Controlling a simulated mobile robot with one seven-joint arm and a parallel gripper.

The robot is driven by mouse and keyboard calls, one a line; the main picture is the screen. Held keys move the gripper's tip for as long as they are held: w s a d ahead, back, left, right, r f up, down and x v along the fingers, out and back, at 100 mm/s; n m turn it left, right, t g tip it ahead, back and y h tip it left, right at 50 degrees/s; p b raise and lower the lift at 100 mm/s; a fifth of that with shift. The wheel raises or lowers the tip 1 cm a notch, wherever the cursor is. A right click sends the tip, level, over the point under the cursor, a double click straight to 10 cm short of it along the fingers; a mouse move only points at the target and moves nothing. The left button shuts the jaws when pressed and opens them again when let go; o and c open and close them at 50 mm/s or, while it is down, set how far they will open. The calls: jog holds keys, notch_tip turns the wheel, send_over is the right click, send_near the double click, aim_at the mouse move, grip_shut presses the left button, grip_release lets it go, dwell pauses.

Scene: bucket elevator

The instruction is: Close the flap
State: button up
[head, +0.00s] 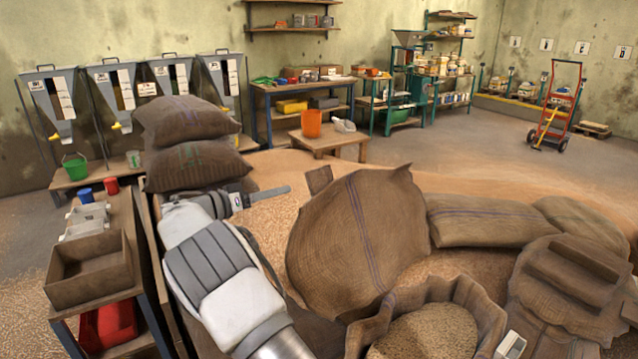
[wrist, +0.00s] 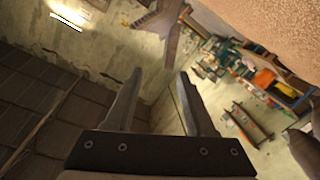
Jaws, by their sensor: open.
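I cannot make out a flap with certainty in either view. Several grey hoppers with yellow outlets stand along the left wall in the head view; the nearest hopper (head: 55,100) is at the far left. My gripper (head: 280,191) is beyond my arm's bend, above the grain and right of the stacked sacks, apart from the hoppers. In the wrist view my gripper (wrist: 158,72) has its two fingers spread, with nothing held between them. Only the wall and room show past them.
Stacked brown sacks (head: 190,140) stand close behind my arm. A large sack (head: 355,235) leans to its right, with an open grain sack (head: 430,335) in front. A wooden tray (head: 90,270) is on the left shelf. Open floor (head: 495,150) lies at the back right.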

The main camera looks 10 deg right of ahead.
aim_at(331, 172)
jog(key=shift+t, duration=0.6)
jog(key=x, duration=0.5)
jog(key=w+x, duration=0.1)
jog(key=x, duration=0.4)
jog(key=f+x, duration=0.1)
jog(key=x, duration=0.4)
jog(key=shift+w+a+b, duration=0.1)
jog(key=shift+w+b, duration=0.2)
grip_shut()
dwell(0.4)
